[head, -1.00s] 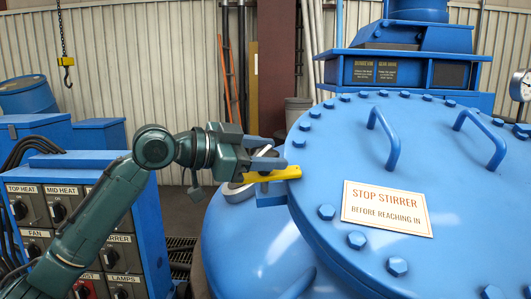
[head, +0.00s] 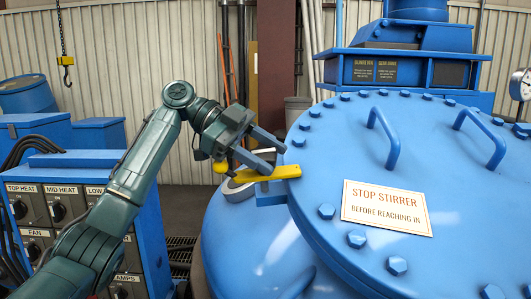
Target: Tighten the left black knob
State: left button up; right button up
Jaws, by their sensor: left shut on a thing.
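My left gripper (head: 272,148) is at the left edge of the big blue lid (head: 400,130). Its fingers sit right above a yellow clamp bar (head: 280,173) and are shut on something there. The gripped thing is mostly hidden by the fingers; from its place on the bar I take it to be the left black knob, though its black surface does not show clearly. A yellow rounded end (head: 220,166) shows below the gripper body. My right gripper is not in view.
A control panel (head: 45,232) with several dark switches stands at the lower left, partly behind my left arm. A sign (head: 387,208), bolts and two blue handles (head: 383,137) are on the lid.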

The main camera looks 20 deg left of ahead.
pick_arm(q)
jog(key=shift+m+g, duration=0.3)
jog(key=shift+g, duration=0.1)
jog(key=o, duration=1)
jog(key=shift+a+r, duration=0.2)
jog(key=shift+a, duration=0.2)
jog(key=v, duration=1.2)
jog(key=shift+r, duration=0.2)
